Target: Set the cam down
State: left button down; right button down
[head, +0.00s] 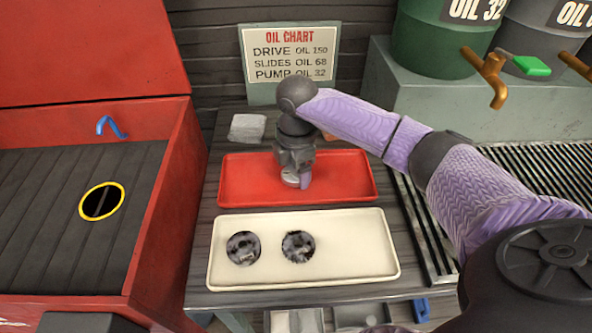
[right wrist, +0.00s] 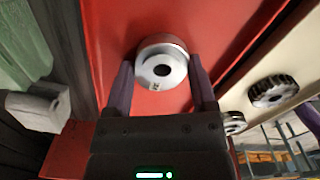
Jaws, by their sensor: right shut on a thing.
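My right gripper (head: 299,178) points down over the red tray (head: 350,180). It is shut on a cam, a silver disc with a dark centre hole; the cam (right wrist: 161,66) shows between the two purple fingers in the right wrist view. The cam is at the red tray's floor or just above it; I cannot tell whether it touches. No other part lies in the red tray. Two dark, toothed round parts lie in the cream tray, the left one (head: 243,248) and the middle one (head: 298,246). My left gripper is not in view.
The cream tray (head: 360,262) lies in front of the red tray, its right half empty. A grey block (head: 247,128) stands behind the red tray. A red box (head: 175,210) is on the left. Oil drums (head: 432,40) with taps and an oil chart (head: 291,58) stand behind.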

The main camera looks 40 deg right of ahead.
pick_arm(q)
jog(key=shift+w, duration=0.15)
pick_arm(e)
grip_release()
jog(key=shift+r, duration=0.1)
pick_arm(q)
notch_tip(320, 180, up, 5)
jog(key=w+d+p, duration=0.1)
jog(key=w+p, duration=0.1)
jog(key=p, duration=0.3)
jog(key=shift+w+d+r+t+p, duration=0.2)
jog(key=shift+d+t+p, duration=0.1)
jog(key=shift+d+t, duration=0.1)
pick_arm(e)
notch_tip(320, 180, up, 12)
